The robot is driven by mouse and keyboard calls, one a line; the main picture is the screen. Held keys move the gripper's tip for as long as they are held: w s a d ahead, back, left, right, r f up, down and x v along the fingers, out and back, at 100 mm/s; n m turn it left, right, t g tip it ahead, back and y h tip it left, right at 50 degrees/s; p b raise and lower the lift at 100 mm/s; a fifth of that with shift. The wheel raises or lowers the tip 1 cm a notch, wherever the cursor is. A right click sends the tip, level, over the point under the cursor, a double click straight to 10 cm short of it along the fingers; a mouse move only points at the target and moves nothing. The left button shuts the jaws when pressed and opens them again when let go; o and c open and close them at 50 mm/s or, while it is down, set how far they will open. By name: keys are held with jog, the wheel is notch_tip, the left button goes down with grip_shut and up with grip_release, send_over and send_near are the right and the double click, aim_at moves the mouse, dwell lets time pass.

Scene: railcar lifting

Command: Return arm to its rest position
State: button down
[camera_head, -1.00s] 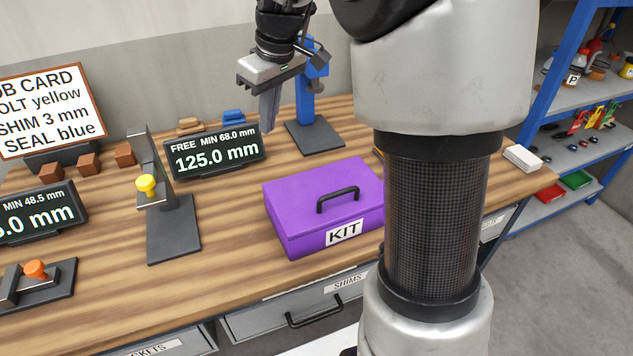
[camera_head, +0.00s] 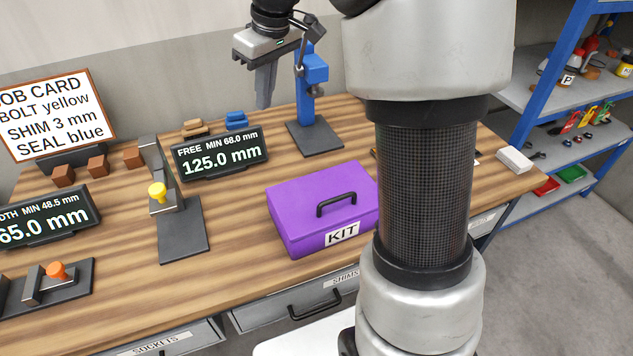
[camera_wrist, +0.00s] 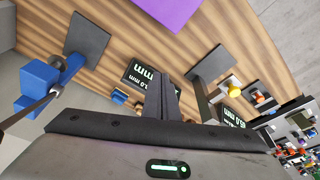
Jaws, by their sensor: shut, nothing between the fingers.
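My gripper (camera_head: 265,88) hangs over the back of the wooden bench (camera_head: 230,225), pointing down, left of the blue stand (camera_head: 313,80). Its fingers are together and hold nothing. In the wrist view the shut fingers (camera_wrist: 162,95) stand over the bench, with the blue stand (camera_wrist: 40,85) at the left and a purple lid edge at the top. My arm covers much of the right of the head view and hides part of the bench behind it.
The purple KIT box (camera_head: 290,235) is closed on the bench. A display reading 125.0 mm (camera_head: 220,153) stands below my gripper. The yellow-knob gauge (camera_head: 180,235) and job card (camera_head: 45,115) are left. Blue shelves (camera_head: 560,100) stand right.

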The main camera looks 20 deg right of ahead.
dwell(0.4)
jog(key=s+r+m+t, duration=0.1)
jog(key=s+r, duration=0.2)
jog(key=s, duration=0.4)
jog(key=s+r+m+t, duration=0.1)
jog(key=s+r+m, duration=0.15)
jog(key=s, duration=0.45)
jog(key=s+f+m+t+h+p, duration=0.1)
jog(key=s+f+m, duration=0.1)
jog(key=s, duration=1.1)
jog(key=shift+s+a+f, duration=0.15)
jog(key=shift+a+f, duration=0.05)
jog(key=shift+f, duration=0.3)
jog(key=shift+m, duration=0.25)
